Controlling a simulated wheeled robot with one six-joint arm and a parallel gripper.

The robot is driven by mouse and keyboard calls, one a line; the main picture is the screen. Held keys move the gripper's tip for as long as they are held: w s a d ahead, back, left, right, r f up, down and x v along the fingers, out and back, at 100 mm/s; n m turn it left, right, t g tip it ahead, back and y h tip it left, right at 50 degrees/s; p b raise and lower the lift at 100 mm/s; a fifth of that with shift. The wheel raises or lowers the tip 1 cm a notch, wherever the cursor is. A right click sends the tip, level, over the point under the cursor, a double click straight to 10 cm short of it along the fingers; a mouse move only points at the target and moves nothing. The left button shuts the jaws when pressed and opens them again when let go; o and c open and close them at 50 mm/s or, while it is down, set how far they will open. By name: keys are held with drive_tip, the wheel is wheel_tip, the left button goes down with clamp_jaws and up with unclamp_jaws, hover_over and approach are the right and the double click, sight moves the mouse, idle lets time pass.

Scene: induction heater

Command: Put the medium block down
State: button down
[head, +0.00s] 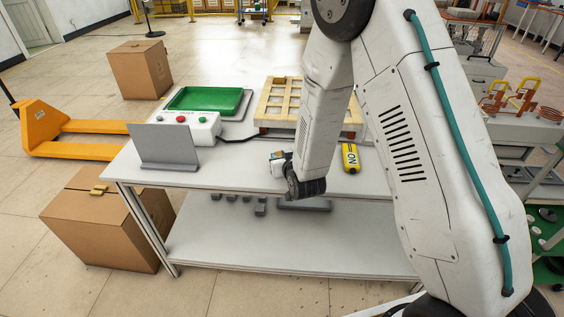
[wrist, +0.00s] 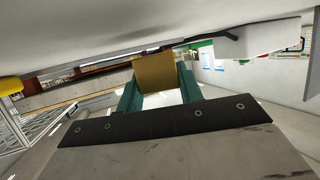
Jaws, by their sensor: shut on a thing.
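The block (wrist: 155,74), a tan-gold piece, sits between the two teal fingers of my gripper (wrist: 160,92) in the wrist view. My gripper is shut on it. In the head view my gripper (head: 277,158) is low over the front middle part of the white table (head: 240,175), and the block is mostly hidden there. The wrist view appears turned over, with the pale tabletop (wrist: 90,30) along its top. I cannot tell whether the block touches the table.
A control box (head: 193,127) with buttons and a grey upright plate (head: 166,148) stand at left. A green tray (head: 207,100) and a wooden slotted crate (head: 272,112) are behind. A yellow ON switch (head: 351,158) lies right of my gripper. Several grey blocks (head: 246,198) are on the lower shelf.

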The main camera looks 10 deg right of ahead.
drive_tip(key=shift+f, duration=1)
drive_tip(key=shift+f, duration=0.1)
drive_tip(key=c, duration=0.9)
unclamp_jaws()
